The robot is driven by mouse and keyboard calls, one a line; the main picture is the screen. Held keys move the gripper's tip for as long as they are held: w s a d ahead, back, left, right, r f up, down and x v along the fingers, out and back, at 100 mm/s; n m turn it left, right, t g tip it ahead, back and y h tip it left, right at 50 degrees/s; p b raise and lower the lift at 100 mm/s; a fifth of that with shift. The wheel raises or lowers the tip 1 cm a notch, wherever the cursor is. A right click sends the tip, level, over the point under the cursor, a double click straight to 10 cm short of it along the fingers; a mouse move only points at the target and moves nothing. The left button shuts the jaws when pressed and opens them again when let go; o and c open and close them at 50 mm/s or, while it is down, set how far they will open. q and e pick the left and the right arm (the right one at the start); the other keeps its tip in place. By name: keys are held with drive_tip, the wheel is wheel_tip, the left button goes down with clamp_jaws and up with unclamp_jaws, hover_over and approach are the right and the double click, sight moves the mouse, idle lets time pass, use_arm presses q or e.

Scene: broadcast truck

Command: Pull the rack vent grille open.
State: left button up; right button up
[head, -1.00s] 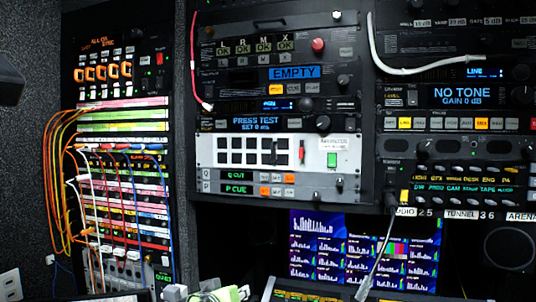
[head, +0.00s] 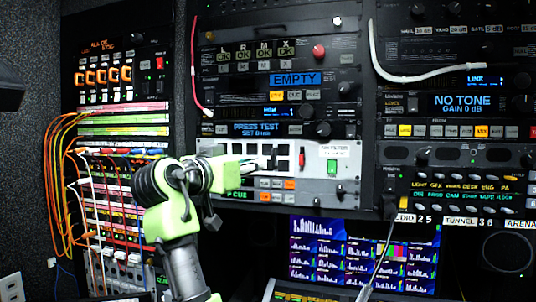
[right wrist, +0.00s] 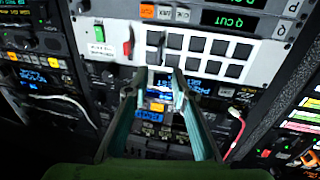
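The pale panel with rows of dark square slots (head: 312,166), which I take as the rack vent grille, sits in the middle rack and looks flush. In the right wrist view it appears upside down (right wrist: 262,62). A dark pull (head: 271,157) stands out near its middle; it also shows in the right wrist view (right wrist: 165,40). My right gripper (head: 252,162) is in front of the panel's left part, left of the pull, covering some slots. In the right wrist view its two fingers (right wrist: 160,80) are apart with nothing between them. My left gripper is not in view.
Orange and white cables (head: 62,190) hang at the left patch rack. A monitor (head: 340,255) and a desk console (head: 300,292) are below.

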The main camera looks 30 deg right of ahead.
sight(269, 160)
drive_tip(key=p+x, duration=0.4)
drive_tip(key=x, duration=0.5)
drive_tip(key=shift+f, duration=0.1)
clamp_jaws()
